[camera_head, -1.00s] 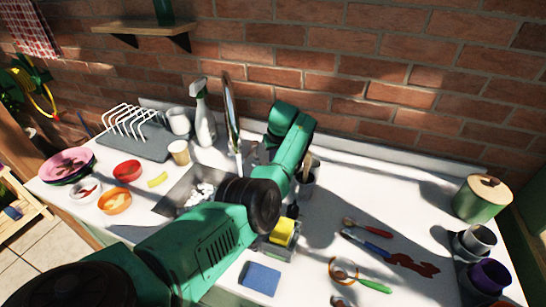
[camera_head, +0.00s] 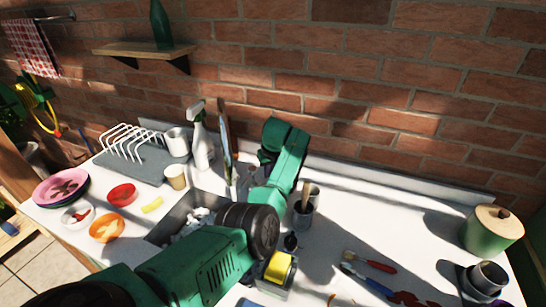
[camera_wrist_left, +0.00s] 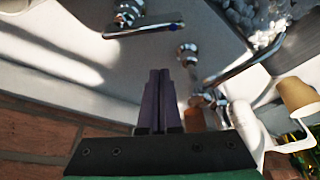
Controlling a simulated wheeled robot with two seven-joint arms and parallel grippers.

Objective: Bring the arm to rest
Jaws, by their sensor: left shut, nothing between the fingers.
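My left arm (camera_head: 205,265) comes in from the lower left in the head view and reaches over the sink area toward the brick wall. Its wrist end bends down near the wall, and its fingers are hard to make out there. In the left wrist view my left gripper (camera_wrist_left: 163,78) shows two dark fingers together, with nothing between them. The fingers are above the white counter (camera_wrist_left: 100,75), near metal tap parts (camera_wrist_left: 190,55). I cannot tell how far apart they are. My right gripper is in neither view.
Around my arm stand a spray bottle (camera_head: 202,148), a dish rack (camera_head: 130,150), a utensil holder (camera_head: 303,215), a yellow sponge (camera_head: 279,267) and the sink (camera_head: 166,228). Bowls lie at left. A green pot (camera_head: 490,235) stands at right. Open counter lies right of the arm.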

